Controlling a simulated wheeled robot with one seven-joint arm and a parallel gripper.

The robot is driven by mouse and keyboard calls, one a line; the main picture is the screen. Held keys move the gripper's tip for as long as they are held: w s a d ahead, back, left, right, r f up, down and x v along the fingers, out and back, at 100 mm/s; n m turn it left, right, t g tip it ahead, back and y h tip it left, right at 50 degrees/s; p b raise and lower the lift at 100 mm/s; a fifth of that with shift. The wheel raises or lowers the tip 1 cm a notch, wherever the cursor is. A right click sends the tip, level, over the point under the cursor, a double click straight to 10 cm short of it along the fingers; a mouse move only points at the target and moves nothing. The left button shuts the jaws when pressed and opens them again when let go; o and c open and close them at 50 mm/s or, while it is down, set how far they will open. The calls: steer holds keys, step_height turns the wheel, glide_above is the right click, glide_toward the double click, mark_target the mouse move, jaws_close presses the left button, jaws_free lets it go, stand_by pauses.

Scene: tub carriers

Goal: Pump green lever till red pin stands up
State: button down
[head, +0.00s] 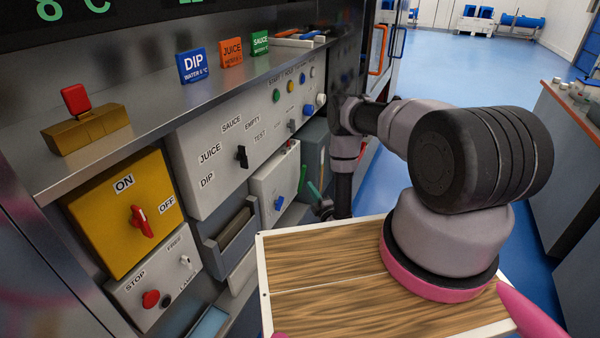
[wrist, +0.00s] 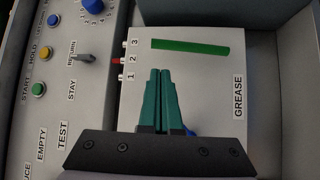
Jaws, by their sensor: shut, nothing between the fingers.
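The green lever (wrist: 190,47) is a bar across the upper part of the light grey box marked GREASE (wrist: 215,85) in the wrist view. In the head view the lever (head: 302,178) shows small beside my arm. A small red pin (wrist: 117,60) is at the box's left edge by number 2, between two pale pins by 1 and 3. I cannot tell whether it stands or lies. My gripper (wrist: 160,71) has teal fingers, shut and empty, over the box face. Its tips appear just below the lever in the picture, apart from it. A blue part is partly hidden behind the fingers.
Left of the box, a panel has a grey toggle (wrist: 84,58), a blue knob (wrist: 92,10) and coloured buttons. In the head view, a yellow switch box (head: 122,214) and a shelf (head: 120,135) with label blocks stand left. A wooden tray top (head: 320,270) is in front.

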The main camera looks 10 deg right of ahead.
glide_toward(295, 163)
steer(key=x, duration=0.4)
steer(key=shift+w+r, duration=0.1)
steer(key=shift+d, duration=0.1)
stand_by(0.4)
